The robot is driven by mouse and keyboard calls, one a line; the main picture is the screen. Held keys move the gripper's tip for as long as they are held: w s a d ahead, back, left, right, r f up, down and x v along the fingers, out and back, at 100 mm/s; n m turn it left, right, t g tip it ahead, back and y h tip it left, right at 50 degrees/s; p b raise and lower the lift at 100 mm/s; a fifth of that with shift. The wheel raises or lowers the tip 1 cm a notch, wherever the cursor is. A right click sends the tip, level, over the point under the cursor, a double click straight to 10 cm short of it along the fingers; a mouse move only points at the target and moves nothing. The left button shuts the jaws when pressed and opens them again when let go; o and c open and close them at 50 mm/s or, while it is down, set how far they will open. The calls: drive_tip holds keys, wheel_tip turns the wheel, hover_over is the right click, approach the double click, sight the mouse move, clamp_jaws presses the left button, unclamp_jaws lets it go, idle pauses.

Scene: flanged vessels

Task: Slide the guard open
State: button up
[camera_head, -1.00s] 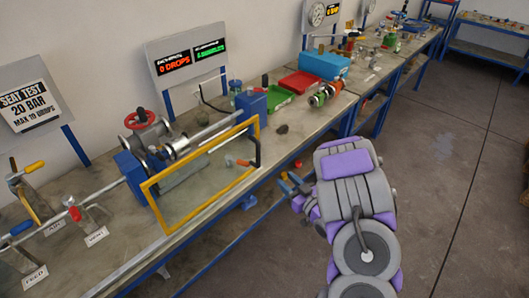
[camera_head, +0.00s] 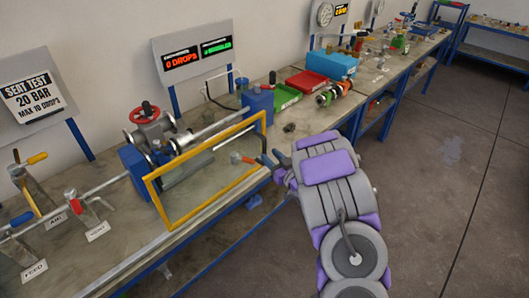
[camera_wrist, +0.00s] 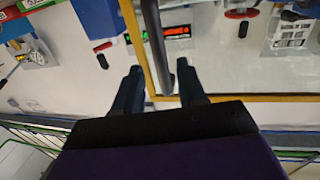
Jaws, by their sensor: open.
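The guard is a clear panel in a yellow frame (camera_head: 208,211), standing along the bench front before the flanged vessel with the red handwheel (camera_head: 144,113). The frame also shows in the wrist view (camera_wrist: 240,97). A dark upright bar handle (camera_wrist: 157,45) runs along the frame's end there. My gripper (camera_head: 270,158) is at the guard's right end, its fingers open. In the wrist view, the handle's end appears between the two fingertips (camera_wrist: 160,82), with a gap to each finger. In the head view, my gripper hides most of the handle; I cannot tell if they touch.
Blue blocks (camera_head: 258,99) stand at the rig's ends. Green and red trays (camera_head: 309,80) and a blue box (camera_head: 332,64) lie further right. Levers and the FEED label (camera_head: 34,271) are at left. A small orange-tipped item (camera_head: 237,158) shows near the guard's right end. The floor at right is open.

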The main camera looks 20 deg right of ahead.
sight(264, 150)
drive_tip(key=shift+w+a+b, duration=0.15)
drive_tip(key=shift+w+a, duration=0.05)
drive_tip(key=shift+w, duration=1)
drive_tip(key=shift+w+a+b, duration=0.15)
drive_tip(key=shift+w+a, duration=0.05)
drive_tip(key=shift+w, duration=0.95)
clamp_jaws()
